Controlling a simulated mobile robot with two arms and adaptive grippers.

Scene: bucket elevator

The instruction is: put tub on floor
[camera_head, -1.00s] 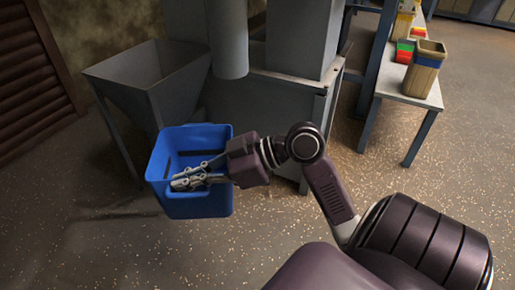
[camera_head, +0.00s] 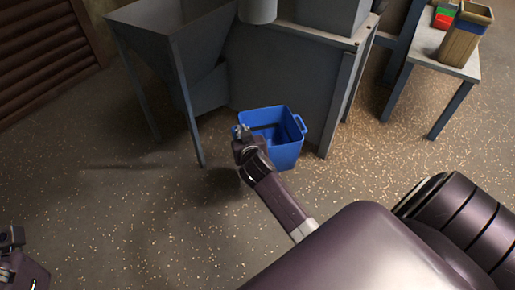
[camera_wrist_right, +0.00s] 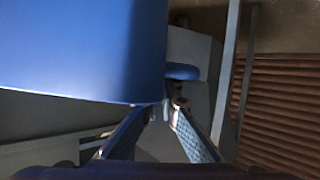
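The blue tub (camera_head: 284,154) is upright and open at the top, low beside the grey machine's base. I cannot tell whether its bottom touches the floor (camera_head: 150,225). My right gripper (camera_head: 241,131) is at the tub's left rim. In the right wrist view the tub (camera_wrist_right: 80,50) fills the upper left. The right gripper (camera_wrist_right: 164,106) there has its fingertips close together at the tub's edge; it looks shut on the tub, though the contact is partly hidden. My left gripper (camera_head: 10,245) shows only partly at the lower left edge.
A grey hopper (camera_head: 175,40) on legs stands behind and left of the tub. The machine's panel (camera_head: 280,75) is right behind it. A table (camera_head: 445,62) with a wooden bin (camera_head: 462,40) is at the upper right. The floor at left is clear.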

